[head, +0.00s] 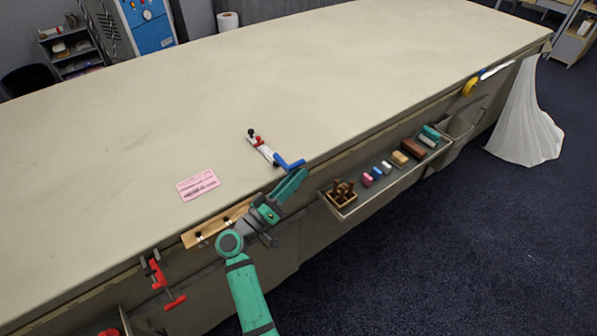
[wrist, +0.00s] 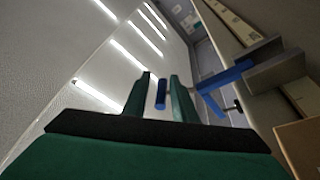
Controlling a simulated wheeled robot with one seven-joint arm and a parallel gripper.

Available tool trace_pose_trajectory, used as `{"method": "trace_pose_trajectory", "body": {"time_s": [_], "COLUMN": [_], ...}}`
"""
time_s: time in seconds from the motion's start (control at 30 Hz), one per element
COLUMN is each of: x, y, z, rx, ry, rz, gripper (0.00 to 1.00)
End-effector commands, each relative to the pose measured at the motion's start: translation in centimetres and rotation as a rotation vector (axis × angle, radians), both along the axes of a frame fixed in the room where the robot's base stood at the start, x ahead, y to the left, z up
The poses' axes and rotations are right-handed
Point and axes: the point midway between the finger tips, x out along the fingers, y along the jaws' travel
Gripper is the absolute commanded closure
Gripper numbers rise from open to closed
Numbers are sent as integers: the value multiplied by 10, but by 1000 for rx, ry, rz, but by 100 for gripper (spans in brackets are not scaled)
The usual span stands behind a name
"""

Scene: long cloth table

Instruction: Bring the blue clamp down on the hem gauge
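The blue clamp (head: 289,164) sits at the table's front edge, its blue L-shaped part lying by the edge. A narrow white strip with red and black parts (head: 264,150), which looks like the hem gauge, lies on the cloth and reaches toward the clamp; I cannot tell whether they touch. My green gripper (head: 291,185) is just in front of the edge, below the clamp. In the wrist view, my fingers (wrist: 159,98) are open on either side of a blue handle (wrist: 161,93), with narrow gaps. Blue clamp bars (wrist: 226,76) show to the right.
A pink card (head: 198,185) lies on the table to the left. A red clamp (head: 157,272) and a wooden rail (head: 205,229) are at the front edge. A tray (head: 345,210) of small items hangs right of my gripper. The rear tabletop is clear.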

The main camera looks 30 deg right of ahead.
Motion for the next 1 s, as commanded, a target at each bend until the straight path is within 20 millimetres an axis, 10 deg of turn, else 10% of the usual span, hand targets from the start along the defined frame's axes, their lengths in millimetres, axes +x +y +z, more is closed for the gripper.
{"method": "trace_pose_trajectory", "body": {"time_s": [0.03,0.3,1.0], "x": [19,-3,-11], "y": [39,73,84], "z": [4,-18,-28], "rx": [-16,-4,1], "ry": [-3,8,16], "rz": [73,42,26], "gripper": [67,67,67]}}
